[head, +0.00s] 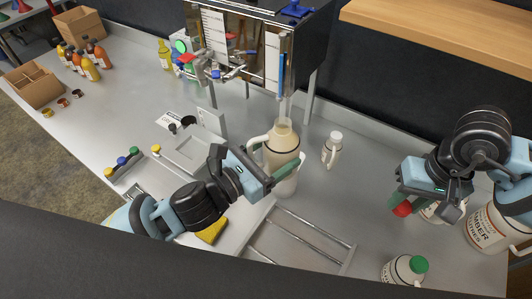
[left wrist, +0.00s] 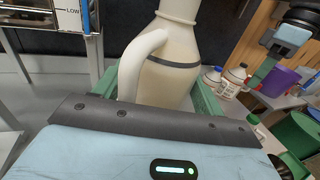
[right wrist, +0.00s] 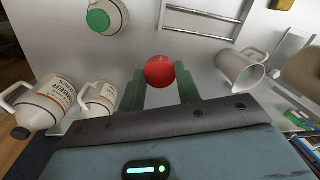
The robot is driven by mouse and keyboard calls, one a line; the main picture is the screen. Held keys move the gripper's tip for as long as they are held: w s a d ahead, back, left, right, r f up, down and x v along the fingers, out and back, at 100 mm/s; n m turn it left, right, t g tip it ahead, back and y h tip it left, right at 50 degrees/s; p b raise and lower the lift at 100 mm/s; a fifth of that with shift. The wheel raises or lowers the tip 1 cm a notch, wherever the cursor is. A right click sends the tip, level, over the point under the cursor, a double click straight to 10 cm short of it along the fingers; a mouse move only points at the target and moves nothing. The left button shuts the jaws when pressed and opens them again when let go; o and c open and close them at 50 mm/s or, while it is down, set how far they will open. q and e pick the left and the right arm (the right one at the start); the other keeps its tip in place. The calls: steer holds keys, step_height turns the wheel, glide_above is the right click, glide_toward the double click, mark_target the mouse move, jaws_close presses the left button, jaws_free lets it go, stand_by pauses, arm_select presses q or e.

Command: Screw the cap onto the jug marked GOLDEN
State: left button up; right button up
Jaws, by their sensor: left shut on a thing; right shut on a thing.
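My left gripper (head: 284,176) is shut on a large cream jug (head: 281,148) with a dark band, standing upright below the evaporator. The left wrist view shows its handle and body (left wrist: 170,75) between the fingers. Its neck top is cut off there, and no GOLDEN lettering is readable. My right gripper (head: 402,206) is shut on a red cap (head: 402,210), held in the air well to the right of that jug. The right wrist view shows the cap (right wrist: 159,70) between the fingertips.
The evaporator (head: 245,50) stands behind the held jug. A small white jug (head: 332,148) is to its right. A green-capped jug (head: 403,268) and an AMBER jug (head: 493,226) stand at the right. A wire rack (head: 300,240) lies in front; a yellow sponge (head: 212,232) is left of it.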

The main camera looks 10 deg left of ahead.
stand_by(0.3)
steer(key=shift+w+a+r, duration=0.2)
steer(key=shift+w+a, duration=0.1)
arm_select(q)
steer(key=shift+r, duration=0.1)
arm_select(e)
steer(key=w+a+r, duration=0.7)
steer(key=a, duration=0.4)
step_height(320, 180, up, 11)
steer(key=h, duration=0.1)
glide_above(284, 122)
steer(key=shift+a+n, duration=0.1)
steer(key=shift+n, duration=0.3)
steer(key=shift+f, duration=1.95)
